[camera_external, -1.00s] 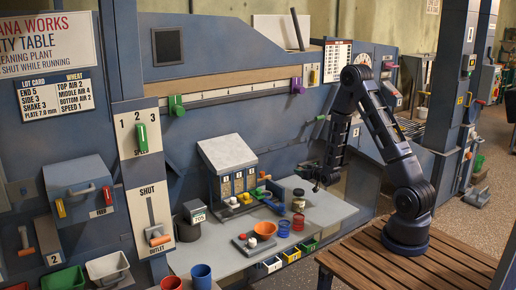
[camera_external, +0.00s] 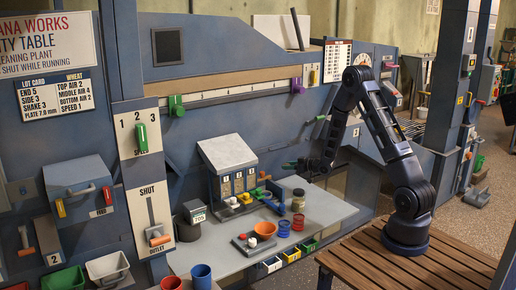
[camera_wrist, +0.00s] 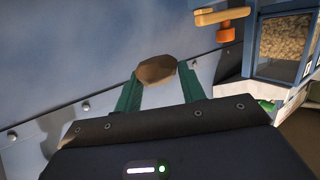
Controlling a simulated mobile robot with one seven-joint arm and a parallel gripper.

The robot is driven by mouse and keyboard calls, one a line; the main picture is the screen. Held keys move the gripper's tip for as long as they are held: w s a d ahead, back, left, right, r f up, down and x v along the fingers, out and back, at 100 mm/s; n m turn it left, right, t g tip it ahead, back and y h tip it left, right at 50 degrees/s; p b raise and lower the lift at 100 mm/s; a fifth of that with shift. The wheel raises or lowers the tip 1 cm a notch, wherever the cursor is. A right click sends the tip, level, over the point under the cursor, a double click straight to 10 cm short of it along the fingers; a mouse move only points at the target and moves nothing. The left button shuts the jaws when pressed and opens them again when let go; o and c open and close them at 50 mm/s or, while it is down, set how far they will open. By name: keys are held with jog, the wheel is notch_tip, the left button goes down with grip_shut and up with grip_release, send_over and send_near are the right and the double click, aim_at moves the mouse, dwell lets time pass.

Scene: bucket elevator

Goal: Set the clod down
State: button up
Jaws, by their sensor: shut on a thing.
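The clod (camera_wrist: 157,70) is a brown, rounded lump between the tips of my gripper's green fingers in the wrist view. My gripper (camera_wrist: 158,82) is shut on it. In the external view my gripper (camera_external: 288,166) points left, held above the grey bench (camera_external: 335,213) and to the right of the sample box with grain windows (camera_external: 228,152). The clod is too small and dark to make out in that view. Behind the clod, the wrist view shows a sloping grey metal panel with bolts.
The bench's right end is clear.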

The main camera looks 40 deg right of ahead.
jog(key=shift+w+a+n+g+y, duration=0.1)
jog(key=shift+w+n+g+y, duration=0.25)
jog(key=shift+n+y, duration=0.2)
jog(key=shift+n+g+y, duration=0.85)
jog(key=shift+n+y, duration=0.1)
jog(key=shift+y, duration=0.2)
jog(key=shift+s+f+n+g+y, duration=0.1)
jog(key=shift+f+n+g+y, duration=0.2)
jog(key=shift+n+g+y, duration=0.55)
jog(key=shift+s+d+f+n+g+y, duration=0.2)
jog(key=shift+d+n+g+y, duration=0.15)
jog(key=shift+n+g, duration=0.25)
jog(key=c, duration=0.3)
jog(key=s+d+f+n+g+y, duration=0.1)
jog(key=d+g, duration=0.1)
jog(key=s+d+f+n+g, duration=0.1)
jog(key=s+d+n+g, duration=0.1)
jog(key=g, duration=0.1)
jog(key=s+d+f+n+g+y, duration=0.1)
jog(key=d+f+n+g, duration=0.1)
jog(key=shift+s+d+n+y, duration=0.1)
jog(key=shift+s+n+y, duration=0.05)
jog(key=shift+n+y, duration=0.15)
grip_shut()
jog(key=shift+f, duration=3.4)
jog(key=shift+f, duration=0.1)
jog(key=o, duration=1.2)
grip_release()
